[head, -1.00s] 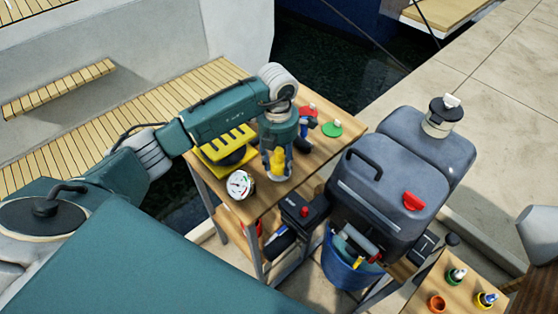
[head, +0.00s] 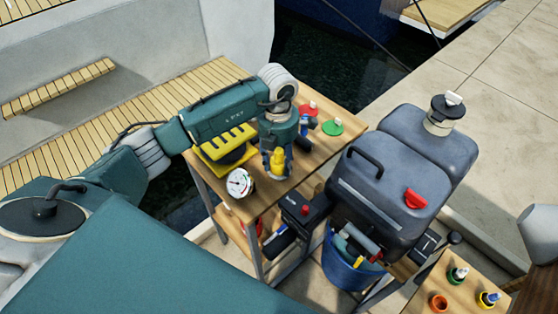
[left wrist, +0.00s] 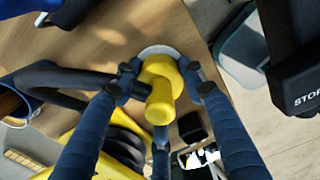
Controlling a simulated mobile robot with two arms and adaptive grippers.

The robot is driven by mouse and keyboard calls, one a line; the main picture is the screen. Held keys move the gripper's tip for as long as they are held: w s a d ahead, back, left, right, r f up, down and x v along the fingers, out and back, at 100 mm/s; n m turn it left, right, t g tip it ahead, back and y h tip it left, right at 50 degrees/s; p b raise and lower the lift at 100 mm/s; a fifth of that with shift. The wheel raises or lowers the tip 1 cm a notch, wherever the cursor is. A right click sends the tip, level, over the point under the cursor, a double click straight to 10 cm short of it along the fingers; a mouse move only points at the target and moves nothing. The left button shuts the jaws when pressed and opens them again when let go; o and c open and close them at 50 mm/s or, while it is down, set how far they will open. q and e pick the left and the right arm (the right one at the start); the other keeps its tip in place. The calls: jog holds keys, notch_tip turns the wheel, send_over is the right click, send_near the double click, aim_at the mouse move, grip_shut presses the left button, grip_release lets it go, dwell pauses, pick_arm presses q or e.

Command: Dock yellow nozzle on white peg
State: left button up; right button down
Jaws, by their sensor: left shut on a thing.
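My left gripper (head: 278,168) points down over the wooden tabletop (head: 262,200), its fingers around the yellow nozzle (head: 277,157). In the left wrist view the gripper (left wrist: 160,90) is shut on the nozzle (left wrist: 160,100). A white round base (left wrist: 158,50) shows at the nozzle's far end. I cannot tell whether the nozzle is on a peg there or just above it. In the head view my gripper hides this base. My right gripper is not in view.
A yellow and black piece (head: 226,143) and a round gauge (head: 240,183) stand left of the gripper. A red disc (head: 309,109) and a green disc (head: 332,126) lie beyond it. A large grey canister (head: 388,190) stands close on the right.

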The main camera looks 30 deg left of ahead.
pick_arm(q)
jog(key=shift+f, duration=0.15)
jog(key=o, duration=0.9)
jog(key=shift+r+p, duration=3.5)
jog(key=shift+r, duration=2.1)
jog(key=shift+s+f, duration=0.1)
